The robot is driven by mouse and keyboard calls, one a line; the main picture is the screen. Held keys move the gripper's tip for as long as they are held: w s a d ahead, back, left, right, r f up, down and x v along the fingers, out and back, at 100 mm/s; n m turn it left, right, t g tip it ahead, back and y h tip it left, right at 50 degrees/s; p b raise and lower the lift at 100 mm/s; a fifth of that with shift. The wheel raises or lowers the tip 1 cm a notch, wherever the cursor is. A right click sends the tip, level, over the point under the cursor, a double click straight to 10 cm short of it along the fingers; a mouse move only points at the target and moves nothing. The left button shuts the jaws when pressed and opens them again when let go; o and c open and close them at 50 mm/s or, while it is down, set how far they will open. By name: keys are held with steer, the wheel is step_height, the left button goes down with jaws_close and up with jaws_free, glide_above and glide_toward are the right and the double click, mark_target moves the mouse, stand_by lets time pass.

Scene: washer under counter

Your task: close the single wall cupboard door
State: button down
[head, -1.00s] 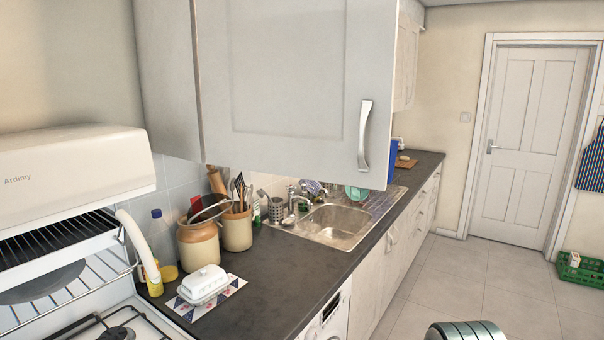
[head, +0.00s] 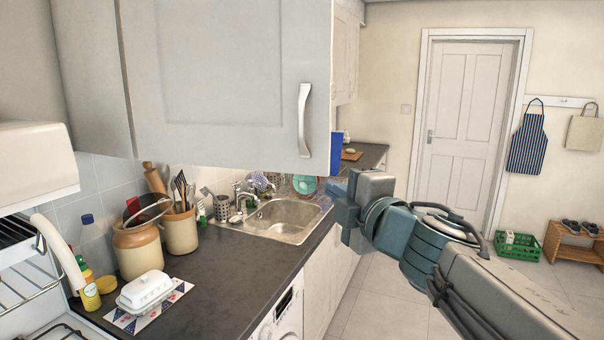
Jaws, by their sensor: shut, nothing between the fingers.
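The wall cupboard door (head: 222,75) is a pale grey panel that fills the upper left of the head view. It stands swung outward from the cupboard body (head: 92,75), with its hinge side at the left. Its upright metal handle (head: 303,120) is near the free right edge. My gripper (head: 344,208) is shut and empty, below and to the right of the door's lower right corner. In the picture a small gap shows between gripper and door; the depth between them is hard to judge. The cupboard's inside is hidden behind the door.
Below is a dark worktop (head: 210,262) with crocks, a butter dish (head: 146,290) and a sink (head: 290,215). A cooker stands at the left. Open floor (head: 385,300) lies at the right, with a green crate (head: 518,245) by the far wall.

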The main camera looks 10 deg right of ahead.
steer(key=a+n+y, duration=0.1)
steer(key=n, duration=0.1)
glide_toward(297, 164)
steer(key=w+a, duration=0.2)
steer(key=a, duration=0.1)
steer(key=shift+w+d+r, duration=0.1)
steer(key=shift+w+d, duration=0.1)
steer(key=shift+w, duration=0.35)
steer(key=shift+w+d+r, duration=0.15)
steer(key=shift+w+d, duration=0.05)
steer(key=shift+w, duration=0.35)
steer(key=shift+w+d+p, duration=0.4)
steer(key=shift+w+p, duration=0.05)
steer(key=shift+w, duration=0.2)
